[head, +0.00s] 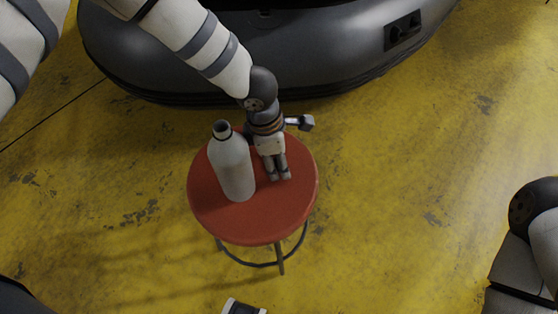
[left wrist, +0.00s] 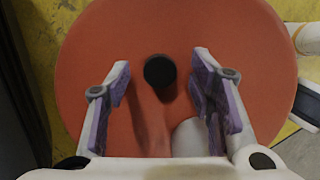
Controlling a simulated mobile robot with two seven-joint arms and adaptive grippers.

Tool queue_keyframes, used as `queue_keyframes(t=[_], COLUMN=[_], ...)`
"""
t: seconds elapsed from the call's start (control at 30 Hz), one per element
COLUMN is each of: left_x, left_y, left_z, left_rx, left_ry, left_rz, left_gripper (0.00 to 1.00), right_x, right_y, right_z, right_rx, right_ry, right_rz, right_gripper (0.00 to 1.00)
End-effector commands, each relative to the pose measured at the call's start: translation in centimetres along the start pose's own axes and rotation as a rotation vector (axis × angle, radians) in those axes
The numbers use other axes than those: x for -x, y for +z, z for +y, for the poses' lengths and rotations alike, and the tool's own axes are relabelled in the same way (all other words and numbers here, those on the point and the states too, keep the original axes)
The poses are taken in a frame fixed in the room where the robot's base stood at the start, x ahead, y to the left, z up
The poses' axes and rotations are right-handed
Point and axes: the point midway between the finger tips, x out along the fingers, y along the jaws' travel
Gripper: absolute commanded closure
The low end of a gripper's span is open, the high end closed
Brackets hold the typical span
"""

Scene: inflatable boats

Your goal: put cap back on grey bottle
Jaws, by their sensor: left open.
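The grey bottle (head: 232,170) stands upright on the left part of a round red stool top (head: 215,222) in the head view. It has a dark ring at its neck. My left gripper (head: 279,177) points down over the stool, just right of the bottle. In the left wrist view, its two fingers with purple pads (left wrist: 162,88) are apart, with nothing held. A round black cap (left wrist: 160,71) lies on the red top between the fingertips. The gripper hides the cap in the head view. A pale rounded shape (left wrist: 190,137) near the palm appears to be the bottle.
A large dark grey inflatable boat (head: 170,60) lies behind the stool. The worn yellow floor (head: 420,180) is clear to the right of the stool. My right arm shows only in part at the right edge of the head view.

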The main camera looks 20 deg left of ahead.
Motion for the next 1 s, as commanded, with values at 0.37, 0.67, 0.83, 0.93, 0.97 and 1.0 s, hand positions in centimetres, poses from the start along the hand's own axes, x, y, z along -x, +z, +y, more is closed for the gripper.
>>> queue_keyframes(t=[0.37,0.67,0.83,0.93,0.97,1.0], left_x=[0.0,1.1,5.0,7.1,7.7,8.4], left_y=[0.0,0.2,0.8,1.1,1.2,1.3], left_z=[0.0,0.1,0.1,0.1,0.1,0.1], left_rx=[0.0,0.001,0.001,0.002,0.001,0.0], left_ry=[0.0,0.001,0.004,0.003,0.003,0.003], left_rz=[0.0,-0.002,-0.004,-0.004,-0.004,-0.004], left_gripper=[0.84,0.84,0.84,0.84,0.84,0.84], right_x=[0.0,0.2,1.1,1.5,1.6,1.7], right_y=[0.0,0.0,0.1,0.1,0.1,0.1], right_z=[0.0,0.0,0.0,0.0,0.0,0.0], right_rx=[0.0,0.0,0.0,0.0,0.0,0.0], right_ry=[0.0,0.0,0.0,-0.001,-0.001,-0.001], right_rz=[0.0,0.004,0.015,0.021,0.023,0.025], right_gripper=[0.6,0.6,0.6,0.6,0.6,0.6])
